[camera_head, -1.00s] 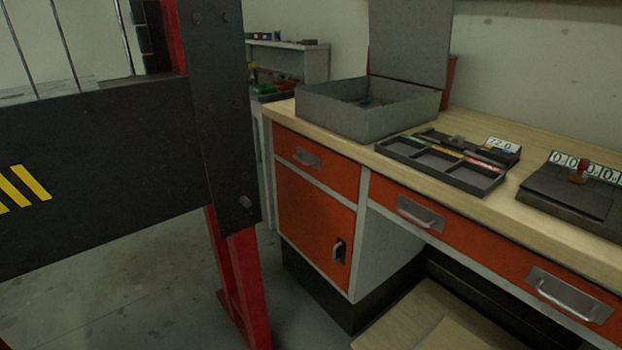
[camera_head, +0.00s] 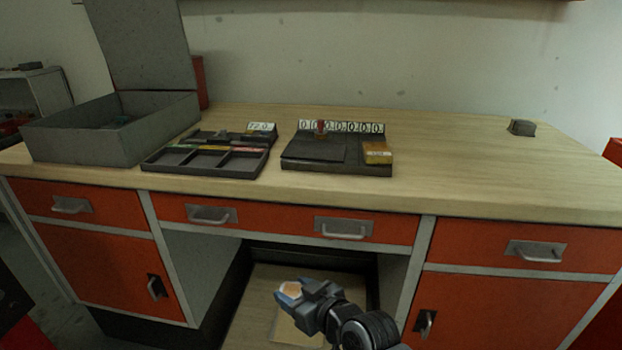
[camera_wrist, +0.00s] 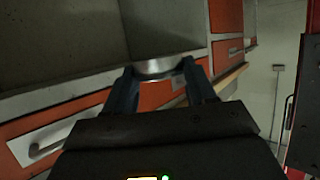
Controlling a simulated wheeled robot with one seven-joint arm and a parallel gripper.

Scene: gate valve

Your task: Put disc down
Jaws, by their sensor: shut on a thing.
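My gripper (camera_head: 286,292) is in front of the workbench, below the level of its top, at the kneehole. It is shut on the disc. In the head view the disc (camera_head: 291,288) shows as a small tan patch between the fingers. In the wrist view the disc (camera_wrist: 155,67) is a silvery curved edge between the two fingertips. The rest of the disc is hidden by the fingers. The wooden workbench top (camera_head: 470,165) lies above and beyond my gripper.
On the bench stand an open grey box (camera_head: 95,140) at left, a dark compartment tray (camera_head: 205,160), a black block with number tags (camera_head: 330,160) and a small dark block (camera_head: 522,127). The right part of the top is mostly clear. Orange drawers with handles (camera_head: 540,252) face me.

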